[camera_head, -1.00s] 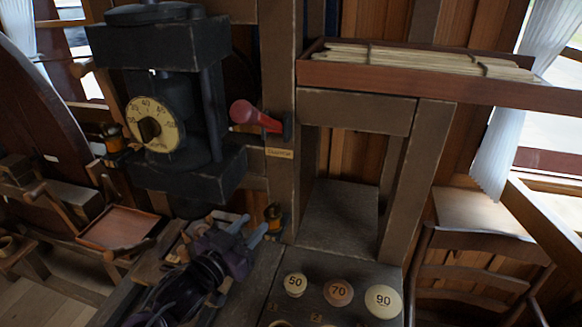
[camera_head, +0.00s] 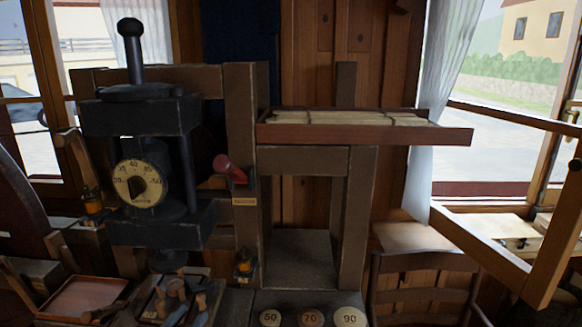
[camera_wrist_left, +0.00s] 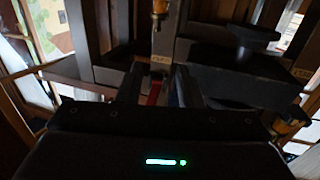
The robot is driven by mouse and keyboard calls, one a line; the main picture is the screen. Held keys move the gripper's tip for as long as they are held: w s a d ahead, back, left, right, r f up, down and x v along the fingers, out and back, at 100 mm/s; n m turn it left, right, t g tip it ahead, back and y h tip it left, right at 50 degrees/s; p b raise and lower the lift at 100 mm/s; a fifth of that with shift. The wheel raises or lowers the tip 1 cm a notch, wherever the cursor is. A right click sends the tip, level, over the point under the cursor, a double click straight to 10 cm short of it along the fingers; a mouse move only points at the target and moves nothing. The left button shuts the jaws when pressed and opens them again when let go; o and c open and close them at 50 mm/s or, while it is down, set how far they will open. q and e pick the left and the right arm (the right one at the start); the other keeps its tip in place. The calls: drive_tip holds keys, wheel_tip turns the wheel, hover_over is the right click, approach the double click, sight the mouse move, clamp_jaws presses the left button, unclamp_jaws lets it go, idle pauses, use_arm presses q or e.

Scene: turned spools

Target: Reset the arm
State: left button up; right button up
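My left gripper (camera_wrist_left: 158,82) shows in the left wrist view with its two dark fingers apart and nothing seen held between them. A red shape, probably the red lever handle, shows beyond the gap. My right gripper is in neither view. The red lever handle (camera_head: 230,170) sits on the wooden post, right of the dark press (camera_head: 150,222) with its round dial (camera_head: 138,184).
A shelf (camera_head: 365,134) with flat strips juts out right of the post. Knobs marked 50 (camera_head: 270,318), 70 (camera_head: 311,318) and 90 (camera_head: 348,318) stand at the bottom. A reddish tray (camera_head: 85,297) lies lower left. A chair (camera_head: 420,263) stands at right.

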use_arm(q)
drive_tip(key=s+f+n+g+y, duration=0.1)
drive_tip(key=s+f+g+y, duration=0.2)
drive_tip(key=s+f+g, duration=0.55)
drive_tip(key=s+f+g+y, duration=0.2)
drive_tip(key=s+f+g, duration=0.3)
drive_tip(key=s, duration=0.7)
wheel_tip(320, 180, down, 29)
drive_tip(key=g+b, duration=0.1)
drive_tip(key=b, duration=0.1)
drive_tip(key=s+a+f+g+b, duration=0.1)
drive_tip(key=s+a+f, duration=0.1)
drive_tip(key=s+f, duration=1.8)
wheel_tip(320, 180, down, 2)
drive_tip(key=shift+s+a+f+b, duration=0.25)
drive_tip(key=shift+s+a+b, duration=0.05)
drive_tip(key=shift+s+a, duration=0.1)
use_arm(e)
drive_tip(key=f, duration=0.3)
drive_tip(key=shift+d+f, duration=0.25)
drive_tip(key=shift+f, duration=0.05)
use_arm(q)
drive_tip(key=shift+g, duration=0.25)
